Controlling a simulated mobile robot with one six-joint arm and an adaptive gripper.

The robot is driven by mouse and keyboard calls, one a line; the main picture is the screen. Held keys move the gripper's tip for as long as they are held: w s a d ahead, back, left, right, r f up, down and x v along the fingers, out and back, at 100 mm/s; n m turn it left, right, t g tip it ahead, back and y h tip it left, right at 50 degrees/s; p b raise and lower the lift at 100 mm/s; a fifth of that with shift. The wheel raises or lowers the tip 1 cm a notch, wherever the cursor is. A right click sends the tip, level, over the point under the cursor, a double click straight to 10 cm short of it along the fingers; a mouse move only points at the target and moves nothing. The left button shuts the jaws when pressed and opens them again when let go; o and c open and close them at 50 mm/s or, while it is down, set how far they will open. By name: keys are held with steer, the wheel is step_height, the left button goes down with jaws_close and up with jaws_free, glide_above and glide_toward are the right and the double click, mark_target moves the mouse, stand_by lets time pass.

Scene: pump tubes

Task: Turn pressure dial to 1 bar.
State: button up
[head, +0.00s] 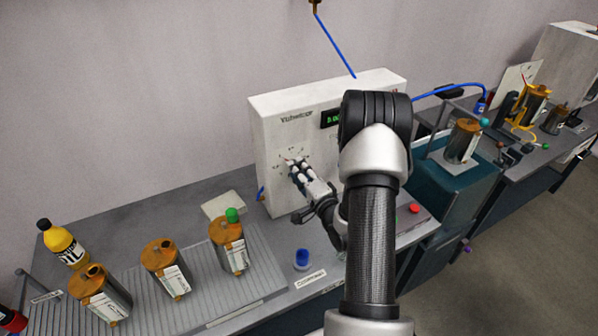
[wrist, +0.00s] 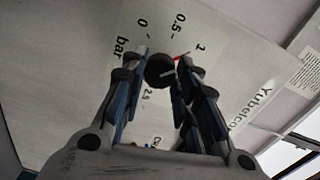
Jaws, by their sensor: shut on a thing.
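The pressure dial is a round black knob (wrist: 160,68) on the pale front of a box-shaped unit (head: 280,125). In the wrist view it sits between my fingertips, with the scale marks 0, 0.5, 1 and 2.5 and the word "bar" around it. A small red mark shows at the knob's upper right, towards the 1. A short pale line shows at its lower right; I cannot tell for sure which one is the pointer. My gripper (head: 292,164) is shut on the knob, and it also shows in the wrist view (wrist: 163,72). In the head view it hides the knob.
A green display (head: 331,119) is on the unit, partly behind my arm. Several metal canisters (head: 165,268) and a yellow bottle (head: 63,246) stand on the left bench. A blue cap (head: 302,258) and a red button (head: 414,208) are near the unit's foot. A blue hose (head: 335,45) hangs above.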

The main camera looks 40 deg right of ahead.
steer(key=o, duration=1.1)
steer(key=v, duration=1.2)
steer(key=shift+a, duration=0.1)
